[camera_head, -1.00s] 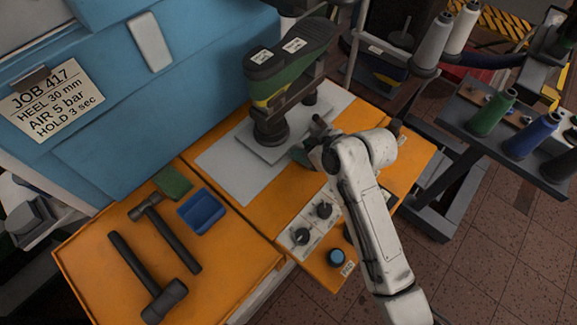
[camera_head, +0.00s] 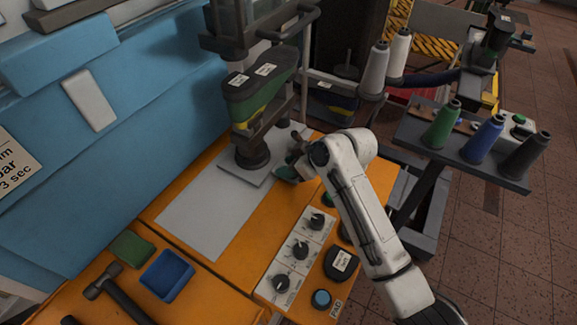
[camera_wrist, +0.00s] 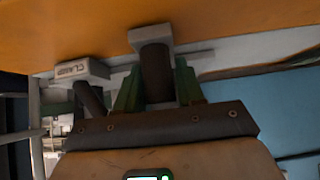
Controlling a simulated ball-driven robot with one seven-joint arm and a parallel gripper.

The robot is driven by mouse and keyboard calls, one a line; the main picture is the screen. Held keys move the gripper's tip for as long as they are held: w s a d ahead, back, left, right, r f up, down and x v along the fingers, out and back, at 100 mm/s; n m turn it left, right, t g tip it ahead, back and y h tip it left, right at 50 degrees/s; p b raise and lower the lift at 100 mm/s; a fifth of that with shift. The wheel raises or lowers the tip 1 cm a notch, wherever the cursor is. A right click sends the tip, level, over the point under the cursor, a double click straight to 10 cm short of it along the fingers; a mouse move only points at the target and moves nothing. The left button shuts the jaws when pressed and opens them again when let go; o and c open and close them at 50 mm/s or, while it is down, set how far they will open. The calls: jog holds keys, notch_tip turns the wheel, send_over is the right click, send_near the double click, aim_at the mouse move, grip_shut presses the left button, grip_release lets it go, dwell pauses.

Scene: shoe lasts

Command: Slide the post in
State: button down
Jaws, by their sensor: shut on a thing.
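In the wrist view, my gripper's green fingers (camera_wrist: 159,82) stand on either side of a dark round post (camera_wrist: 156,72) with a grey block-like end and are shut on it. A white block marked CLAMP (camera_wrist: 80,70) sits left of the post, with a dark rod beneath it. In the head view, my gripper (camera_head: 292,170) is low beside the machine's dark round base (camera_head: 251,153), right of the grey plate. The gripped post is largely hidden there by my wrist. A green shoe form (camera_head: 262,100) with a dark sole stands sole-up above the base.
An orange bench (camera_head: 235,250) carries control knobs (camera_head: 297,250), a blue tray (camera_head: 166,276) and a hammer (camera_head: 112,290). A blue cabinet (camera_head: 90,170) stands left. A rack of thread spools (camera_head: 470,150) stands right. The pale sheet (camera_head: 205,210) left of the base is clear.

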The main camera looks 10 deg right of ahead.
jog(key=c, duration=0.9)
grip_release()
jog(key=shift+w+d+r, duration=0.1)
jog(key=shift+w+d, duration=0.2)
jog(key=shift+o, duration=0.2)
jog(key=shift+a, duration=0.1)
jog(key=v, duration=1)
jog(key=shift+s+d+r+b, duration=0.2)
jog(key=shift+s+b, duration=0.1)
jog(key=shift+s, duration=0.05)
